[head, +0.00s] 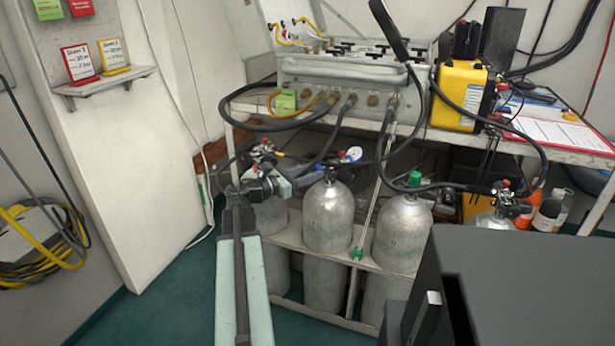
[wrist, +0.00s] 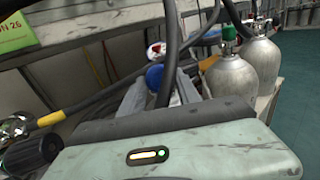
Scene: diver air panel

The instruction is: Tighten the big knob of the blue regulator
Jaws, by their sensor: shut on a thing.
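The jaws appear closed around the black hose, which runs down between the two grey fingers. The knob appears beyond the fingertips; whether they touch it cannot be told.
The left cylinder's black knob (wrist: 30,152) is close to my wrist. The grey panel (head: 340,75) stands on the bench above, with hoses hanging down. The right cylinder (head: 404,235) has a green knob (head: 414,179). A yellow case (head: 460,95) stands to the right.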

